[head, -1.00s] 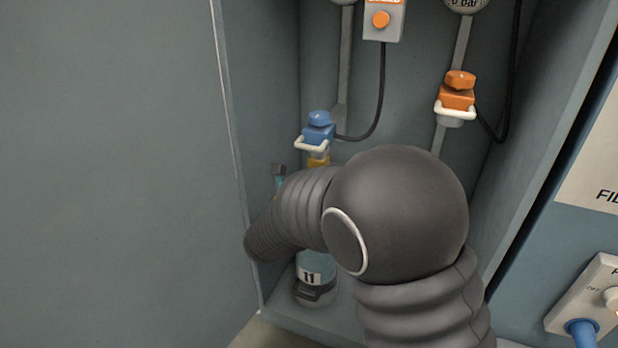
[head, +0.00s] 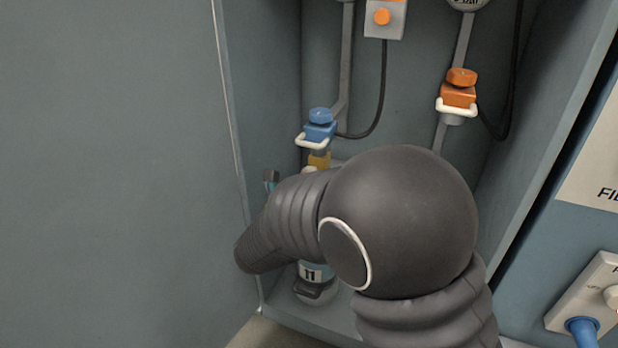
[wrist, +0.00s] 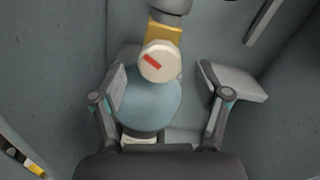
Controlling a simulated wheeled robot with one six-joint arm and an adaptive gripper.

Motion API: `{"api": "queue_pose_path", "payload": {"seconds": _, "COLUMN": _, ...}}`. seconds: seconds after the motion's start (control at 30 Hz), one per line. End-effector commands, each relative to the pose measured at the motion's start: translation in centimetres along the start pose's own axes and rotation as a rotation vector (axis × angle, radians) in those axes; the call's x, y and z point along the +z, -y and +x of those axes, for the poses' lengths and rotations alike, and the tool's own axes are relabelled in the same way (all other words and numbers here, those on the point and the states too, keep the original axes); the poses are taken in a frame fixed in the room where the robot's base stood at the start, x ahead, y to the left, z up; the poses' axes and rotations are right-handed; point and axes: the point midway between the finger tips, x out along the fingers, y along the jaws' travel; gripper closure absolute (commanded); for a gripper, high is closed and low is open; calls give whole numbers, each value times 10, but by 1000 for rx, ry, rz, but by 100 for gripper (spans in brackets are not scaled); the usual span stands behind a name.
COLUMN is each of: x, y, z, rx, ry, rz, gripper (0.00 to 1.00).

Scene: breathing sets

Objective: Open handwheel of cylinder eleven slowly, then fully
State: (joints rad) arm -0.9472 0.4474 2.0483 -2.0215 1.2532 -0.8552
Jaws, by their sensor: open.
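The handwheel (wrist: 159,61) is a pale round knob with a red mark, on the yellow valve piece (head: 319,160) above the cylinder. My gripper (wrist: 183,82) is open, its two fingers on either side of the cylinder top and handwheel. The left finger is close to the cylinder; the right stands farther off. I cannot tell whether either touches. In the head view my arm hides most of the gripper.
A blue connector (head: 319,127) with a white handle sits above the valve. An orange connector (head: 458,92) hangs at right, and a box with an orange button (head: 383,18) above. Cabinet walls stand close on both sides. A blue plug (head: 581,333) is at lower right.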

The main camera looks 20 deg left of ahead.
Motion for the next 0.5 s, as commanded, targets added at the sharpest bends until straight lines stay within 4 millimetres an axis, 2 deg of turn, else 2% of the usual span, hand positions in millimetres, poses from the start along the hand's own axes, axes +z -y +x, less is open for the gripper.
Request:
{"api": "queue_pose_path", "payload": {"seconds": 0.03, "x": 1, "y": -2, "z": -12, "rx": 5, "ry": 2, "rz": -1, "gripper": 25}}
{"api": "queue_pose_path", "payload": {"seconds": 0.2, "x": 1, "y": -2, "z": -46, "rx": 4, "ry": 2, "rz": 1, "gripper": 25}}
{"api": "queue_pose_path", "payload": {"seconds": 0.4, "x": 1, "y": -1, "z": -74, "rx": 3, "ry": 2, "rz": 1, "gripper": 25}}
{"api": "queue_pose_path", "payload": {"seconds": 0.5, "x": 0, "y": 0, "z": -82, "rx": 1, "ry": 1, "rz": 0, "gripper": 25}}
